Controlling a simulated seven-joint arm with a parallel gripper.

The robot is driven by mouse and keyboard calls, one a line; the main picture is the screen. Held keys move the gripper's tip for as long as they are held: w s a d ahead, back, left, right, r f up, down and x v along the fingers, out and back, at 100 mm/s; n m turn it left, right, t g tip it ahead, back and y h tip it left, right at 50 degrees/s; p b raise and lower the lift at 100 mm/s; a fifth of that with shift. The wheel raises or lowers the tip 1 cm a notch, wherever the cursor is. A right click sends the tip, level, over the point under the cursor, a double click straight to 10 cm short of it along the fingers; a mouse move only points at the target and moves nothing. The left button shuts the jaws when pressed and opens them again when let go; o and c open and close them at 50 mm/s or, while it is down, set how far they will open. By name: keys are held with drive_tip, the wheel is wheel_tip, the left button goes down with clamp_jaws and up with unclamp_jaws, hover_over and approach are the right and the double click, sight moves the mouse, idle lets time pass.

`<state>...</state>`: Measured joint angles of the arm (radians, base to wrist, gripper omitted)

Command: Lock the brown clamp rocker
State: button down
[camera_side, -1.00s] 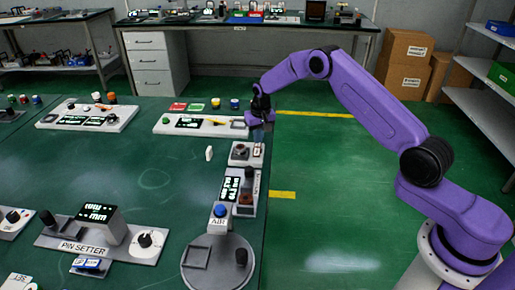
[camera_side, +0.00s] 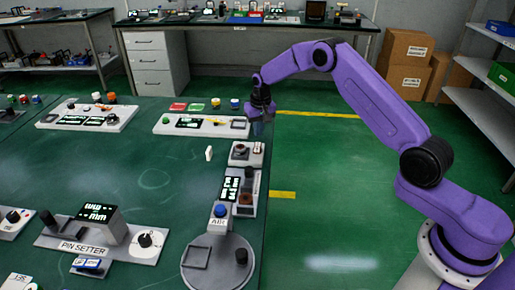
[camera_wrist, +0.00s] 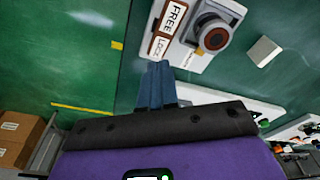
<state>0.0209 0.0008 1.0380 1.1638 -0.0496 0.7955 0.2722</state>
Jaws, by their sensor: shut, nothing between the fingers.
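The brown clamp rocker (camera_wrist: 168,30) shows in the wrist view as a brown-framed switch with white faces marked FREE and LOCK. It sits on a small light panel (camera_wrist: 228,10), beside a round grey knob with a brown centre (camera_wrist: 214,36). In the side view the rocker (camera_side: 258,148) is small, at the right of its panel near the table's right edge. I cannot tell which half is pressed. My gripper (camera_wrist: 155,68) is shut and empty, its blue fingers together just below the LOCK end in the wrist picture. In the side view my gripper (camera_side: 258,127) hangs above and behind the panel, apart from it.
A white block (camera_side: 209,153) stands left of the panel. A long panel with a screen (camera_side: 165,125) lies behind it. In front are a panel with a blue button (camera_side: 220,210) and a round grey plate (camera_side: 218,268). Open floor lies right of the table.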

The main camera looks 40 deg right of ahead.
sight(258, 145)
drive_tip(key=shift+r, duration=1.65)
drive_tip(key=s+a+r+n, duration=0.4)
drive_tip(key=s+a+r, duration=0.25)
drive_tip(key=s, duration=0.35)
drive_tip(key=s+a+r+n, duration=0.3)
drive_tip(key=s+a+r, duration=0.2)
drive_tip(key=s+a, duration=0.35)
drive_tip(key=s+d+n, duration=0.2)
drive_tip(key=s+n, duration=0.1)
drive_tip(key=s, duration=0.7)
drive_tip(key=s+d+n+g, duration=0.1)
drive_tip(key=s+d+n, duration=0.1)
drive_tip(key=s, duration=0.8)
drive_tip(key=s+d+r+n, duration=0.1)
drive_tip(key=s+d+n, duration=0.2)
drive_tip(key=s, duration=0.8)
drive_tip(key=shift+d+n+g+y, duration=0.3)
drive_tip(key=shift+y, duration=0.1)
drive_tip(key=shift+r, duration=0.1)
